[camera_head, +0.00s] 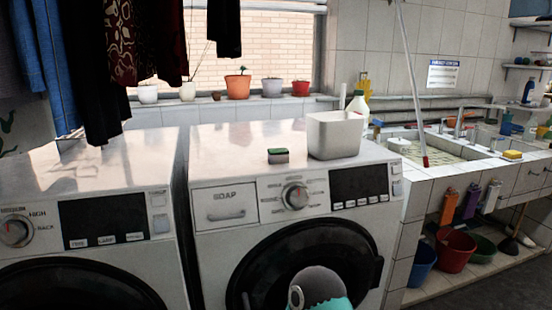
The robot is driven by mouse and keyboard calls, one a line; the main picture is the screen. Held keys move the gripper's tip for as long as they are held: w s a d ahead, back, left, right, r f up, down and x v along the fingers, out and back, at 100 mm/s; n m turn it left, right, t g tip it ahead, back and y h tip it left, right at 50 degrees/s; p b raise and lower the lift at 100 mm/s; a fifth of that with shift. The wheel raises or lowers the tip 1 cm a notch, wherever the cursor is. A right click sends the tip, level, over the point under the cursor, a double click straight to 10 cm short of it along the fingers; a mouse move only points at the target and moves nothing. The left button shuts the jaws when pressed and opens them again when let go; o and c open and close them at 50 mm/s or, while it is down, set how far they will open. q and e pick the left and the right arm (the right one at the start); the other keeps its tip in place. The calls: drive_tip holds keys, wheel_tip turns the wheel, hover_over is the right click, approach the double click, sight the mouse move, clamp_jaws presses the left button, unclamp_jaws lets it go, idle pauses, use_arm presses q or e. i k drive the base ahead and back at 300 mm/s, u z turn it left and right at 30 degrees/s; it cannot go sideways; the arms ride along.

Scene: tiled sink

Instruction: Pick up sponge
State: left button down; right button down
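A small sponge (278,155) with a green top and a darker lower part lies flat on top of the right washing machine (230,145), near its front edge. A second sponge, yellow (512,155), lies on the tiled ledge at the right, by the sink. A grey rounded part with a teal band, which looks like a link of my own arm, shows at the bottom centre in front of the machine's door. No gripper fingers are in view, and nothing touches either sponge.
A white open bin (335,135) stands just right of the green sponge. A white bottle (358,105) is behind it. Dark clothes (105,70) hang over the left machine (70,180). Pots line the window ledge. A pole (410,80) leans at the sink. Buckets (455,250) stand below.

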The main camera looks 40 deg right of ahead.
sight(275, 156)
drive_tip(key=u, duration=0.85)
drive_tip(key=k, duration=0.9)
drive_tip(key=z, duration=1.15)
drive_tip(key=i, duration=1.25)
